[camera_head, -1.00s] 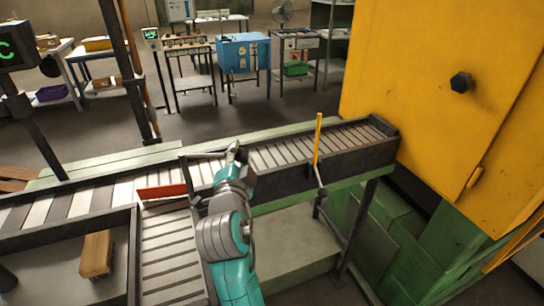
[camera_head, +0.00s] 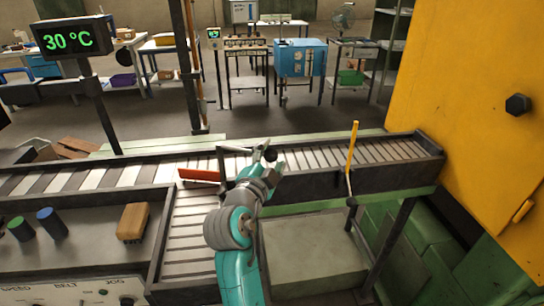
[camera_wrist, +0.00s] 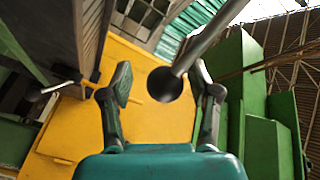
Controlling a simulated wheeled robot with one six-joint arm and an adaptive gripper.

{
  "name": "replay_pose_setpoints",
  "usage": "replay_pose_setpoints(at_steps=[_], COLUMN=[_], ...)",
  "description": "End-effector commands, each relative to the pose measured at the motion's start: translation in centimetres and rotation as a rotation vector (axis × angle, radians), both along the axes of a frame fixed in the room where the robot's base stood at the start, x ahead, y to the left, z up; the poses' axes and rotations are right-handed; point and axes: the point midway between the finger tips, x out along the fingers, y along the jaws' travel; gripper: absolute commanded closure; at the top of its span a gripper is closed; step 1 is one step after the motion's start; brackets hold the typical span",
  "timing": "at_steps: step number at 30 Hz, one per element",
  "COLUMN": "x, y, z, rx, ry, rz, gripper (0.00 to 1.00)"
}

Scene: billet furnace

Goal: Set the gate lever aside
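The gate lever is a grey rod (camera_head: 236,150) with a dark ball knob (camera_head: 270,154), running along the rear side of the roller conveyor near the orange-red gate plate (camera_head: 198,175). In the wrist view its knob (camera_wrist: 164,85) lies between the two fingers of my gripper (camera_wrist: 163,82), with visible gaps on both sides. The rod passes up and right from the knob, above the right finger. My gripper (camera_head: 268,163) is open around the knob in the head view, too. My own wrist partly hides the fingers there.
A yellow gate bar (camera_head: 353,145) with its own ball-ended handle (camera_head: 350,201) stands further right on the conveyor (camera_head: 400,152). The yellow furnace (camera_head: 470,90) is at right. A display (camera_head: 74,39) reads 30 °C.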

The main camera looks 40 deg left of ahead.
Motion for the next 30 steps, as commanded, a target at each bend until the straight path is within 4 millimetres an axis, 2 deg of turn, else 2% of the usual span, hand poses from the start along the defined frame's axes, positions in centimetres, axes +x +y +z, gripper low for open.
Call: replay_pose_setpoints(at_steps=[8, 21, 30], x=[-0.5, -6.0, -6.9], y=[-0.1, -2.5, -3.0], z=[0.2, 0.1, 0.1], rx=[0.004, 0.001, 0.001], ry=[-0.004, -0.002, -0.001], rz=[0.002, 0.002, 0.0], gripper=[0.39, 0.39, 0.39])
